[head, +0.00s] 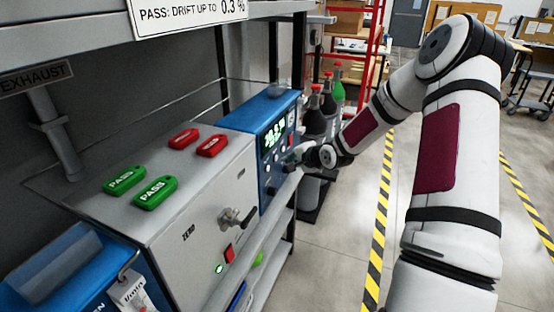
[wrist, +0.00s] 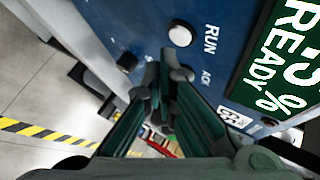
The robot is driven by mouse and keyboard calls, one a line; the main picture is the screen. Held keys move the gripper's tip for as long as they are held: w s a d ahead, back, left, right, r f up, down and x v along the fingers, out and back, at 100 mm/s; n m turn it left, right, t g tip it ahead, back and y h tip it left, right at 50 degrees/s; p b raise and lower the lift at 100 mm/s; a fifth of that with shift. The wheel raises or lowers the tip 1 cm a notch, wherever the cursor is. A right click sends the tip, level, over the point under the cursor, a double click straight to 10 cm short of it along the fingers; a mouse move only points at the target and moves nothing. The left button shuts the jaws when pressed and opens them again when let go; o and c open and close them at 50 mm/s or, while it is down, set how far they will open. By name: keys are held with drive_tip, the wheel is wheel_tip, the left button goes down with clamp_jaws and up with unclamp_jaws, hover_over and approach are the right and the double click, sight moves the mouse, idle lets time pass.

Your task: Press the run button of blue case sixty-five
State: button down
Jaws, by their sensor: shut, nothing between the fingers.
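The blue case (head: 240,122) stands on the bench at the far end, with a lit display on its front. In the wrist view its blue panel (wrist: 140,22) fills the top, with a round white button (wrist: 180,36) beside the word RUN. The word ACK is printed lower down. A small white number label (wrist: 233,116) is there, hard to read. The green display (wrist: 280,60) reads READY and a percent value. My gripper (wrist: 165,78) is shut and empty, its fingertips just below the white button in the picture. In the head view my gripper (head: 296,158) is at the case's front.
A grey case (head: 225,180) marked ZERO, with a lever and red switch, stands nearer, carrying green PASS tags and red tags. Another blue case (head: 75,260) is at lower left. Bottles (head: 328,100) stand behind my gripper. A shelf (head: 90,45) overhangs the bench.

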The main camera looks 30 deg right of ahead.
drive_tip(key=shift+w+a, duration=0.1)
drive_tip(key=shift+a, duration=0.05)
drive_tip(key=shift+w+a, duration=0.15)
drive_tip(key=shift+w, duration=0.1)
drive_tip(key=shift+w+a, duration=0.25)
drive_tip(key=shift+w, duration=0.05)
idle(1.2)
drive_tip(key=shift+s+d+p, duration=0.5)
drive_tip(key=shift+s+p, duration=0.2)
drive_tip(key=shift+p, duration=0.1)
drive_tip(key=s+d+p, duration=0.1)
drive_tip(key=s, duration=0.1)
drive_tip(key=s+d+p, duration=0.2)
idle(0.5)
